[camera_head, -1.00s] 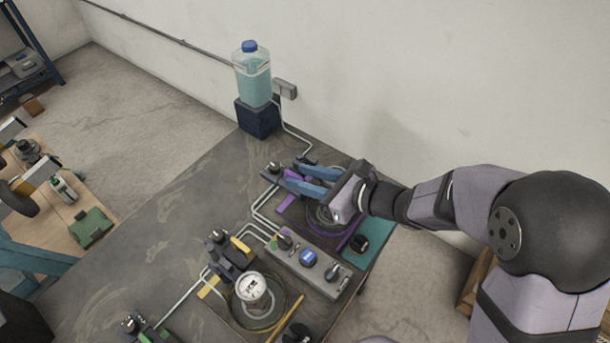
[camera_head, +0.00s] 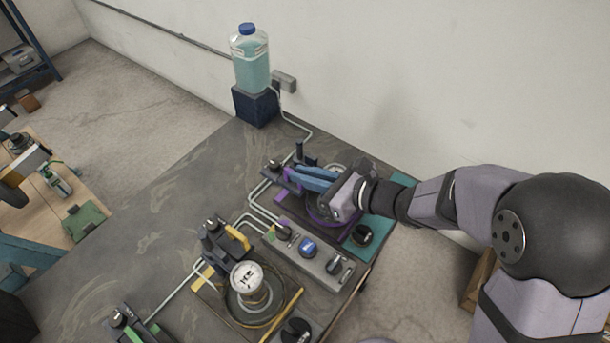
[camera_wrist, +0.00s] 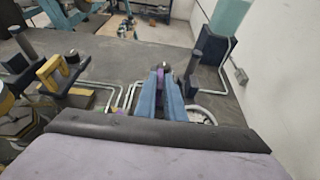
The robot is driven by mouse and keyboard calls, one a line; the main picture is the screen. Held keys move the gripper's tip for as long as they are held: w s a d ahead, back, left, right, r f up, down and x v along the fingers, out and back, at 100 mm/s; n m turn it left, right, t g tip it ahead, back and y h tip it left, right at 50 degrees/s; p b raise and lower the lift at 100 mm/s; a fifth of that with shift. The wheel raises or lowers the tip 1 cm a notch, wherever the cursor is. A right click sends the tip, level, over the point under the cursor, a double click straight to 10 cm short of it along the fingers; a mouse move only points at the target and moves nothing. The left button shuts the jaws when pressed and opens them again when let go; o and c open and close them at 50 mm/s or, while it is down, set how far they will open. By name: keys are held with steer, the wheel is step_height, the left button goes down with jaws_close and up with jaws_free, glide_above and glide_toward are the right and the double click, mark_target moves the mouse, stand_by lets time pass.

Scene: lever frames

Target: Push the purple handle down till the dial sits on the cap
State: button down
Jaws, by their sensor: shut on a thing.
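My gripper (camera_head: 300,177) has two blue fingers, which point left over the purple station at the back of the bench. They are shut on the purple handle (camera_head: 290,182). A sliver of purple also shows between the fingertips (camera_wrist: 164,75) in the wrist view. The dial's pale ring (camera_wrist: 203,114) shows partly beside the right finger in the wrist view. My gripper hides most of the dial in the head view. I cannot make out the cap or tell whether the dial touches it.
A similar station with a yellow handle (camera_head: 238,237) and a white dial (camera_head: 246,275) stands in front. A grey control box (camera_head: 308,254) lies between them. A blue-capped bottle (camera_head: 250,65) stands on a dark block at the back. Pipes run along the bench.

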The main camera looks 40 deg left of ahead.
steer(key=shift+d+f, duration=0.1)
steer(key=shift+f, duration=0.2)
steer(key=c, duration=1.8)
jaws_free()
steer(key=shift+c, duration=0.2)
steer(key=shift+r, duration=0.1)
steer(key=b+v, duration=0.1)
steer(key=v, duration=0.6)
steer(key=shift+b, duration=0.3)
